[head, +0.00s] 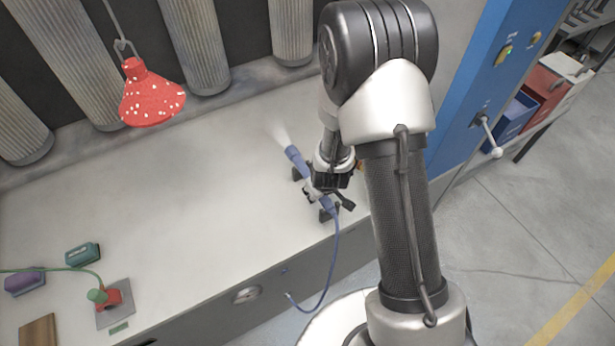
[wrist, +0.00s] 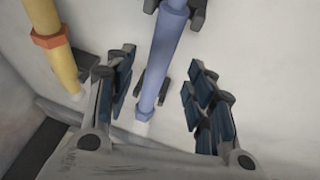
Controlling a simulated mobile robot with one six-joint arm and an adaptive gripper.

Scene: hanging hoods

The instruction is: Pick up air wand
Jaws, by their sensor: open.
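The air wand (head: 294,157) is a blue tube lying slanted on the bench, with a pale puff at its far end and a blue hose at its near end. In the wrist view the wand (wrist: 162,62) runs between the two finger pads of my gripper (wrist: 160,100). The gripper is open, with a gap visible on both sides of the wand. In the head view my gripper (head: 318,188) is over the wand's middle and hides part of it. Dark holder pieces (head: 326,214) show beside the wand.
A yellow tube with an orange collar (wrist: 50,40) lies left of the wand in the wrist view. A red speckled hood (head: 150,98) hangs at the left. A red fixture (head: 108,298) with a green hose stands at the front left. The bench's middle is clear.

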